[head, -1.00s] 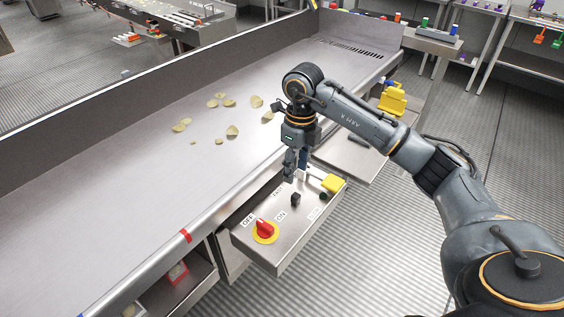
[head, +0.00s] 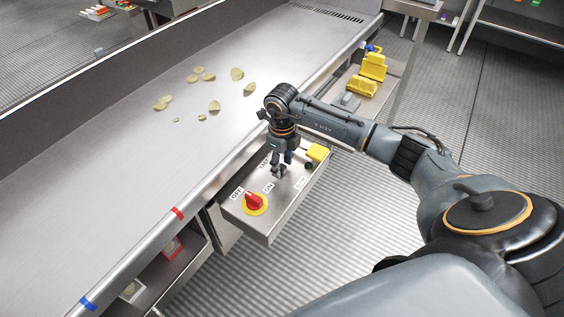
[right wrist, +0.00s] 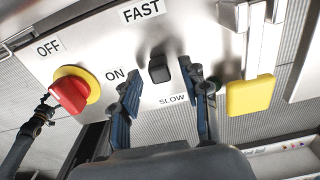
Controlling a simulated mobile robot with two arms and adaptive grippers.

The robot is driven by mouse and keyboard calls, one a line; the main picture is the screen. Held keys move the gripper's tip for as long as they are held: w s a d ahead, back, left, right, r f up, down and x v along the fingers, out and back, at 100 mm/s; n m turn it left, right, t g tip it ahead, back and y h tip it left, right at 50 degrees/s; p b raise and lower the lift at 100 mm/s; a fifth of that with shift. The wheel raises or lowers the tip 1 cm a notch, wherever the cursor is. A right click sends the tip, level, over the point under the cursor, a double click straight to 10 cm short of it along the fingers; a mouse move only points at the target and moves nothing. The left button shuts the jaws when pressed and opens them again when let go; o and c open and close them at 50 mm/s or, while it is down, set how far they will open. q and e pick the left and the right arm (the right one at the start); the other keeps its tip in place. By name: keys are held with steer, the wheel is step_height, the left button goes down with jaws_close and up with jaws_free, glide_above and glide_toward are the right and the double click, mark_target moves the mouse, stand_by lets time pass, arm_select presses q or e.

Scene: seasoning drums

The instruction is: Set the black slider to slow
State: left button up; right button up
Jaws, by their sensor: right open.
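The control panel (head: 283,207) juts out from the conveyor's side. The black slider (right wrist: 159,69) stands up between the FAST label (right wrist: 141,10) and the SLOW label (right wrist: 172,99) in the right wrist view. My right gripper (right wrist: 166,96) is open, with one finger on each side of the slider in that view; I cannot tell whether either touches it. In the head view the right gripper (head: 281,168) points down over the panel and largely hides the slider. A dark gripper, apparently my left one (right wrist: 43,113), shows at the right wrist view's left edge, jaws unclear.
A red knob on a yellow disc (head: 254,203) sits left of the slider, between OFF and ON. A yellow block (head: 317,153) is at the panel's right end. The conveyor belt (head: 130,170) carries several pale slices. More yellow parts (head: 372,67) lie beyond.

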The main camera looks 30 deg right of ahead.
mark_target(294, 179)
steer(key=shift+f, duration=0.35)
jaws_close()
steer(key=s, duration=0.1)
steer(key=s+d, duration=0.1)
steer(key=s+p, duration=0.1)
steer(key=shift+s+d, duration=0.3)
steer(key=shift+s, duration=0.1)
jaws_free()
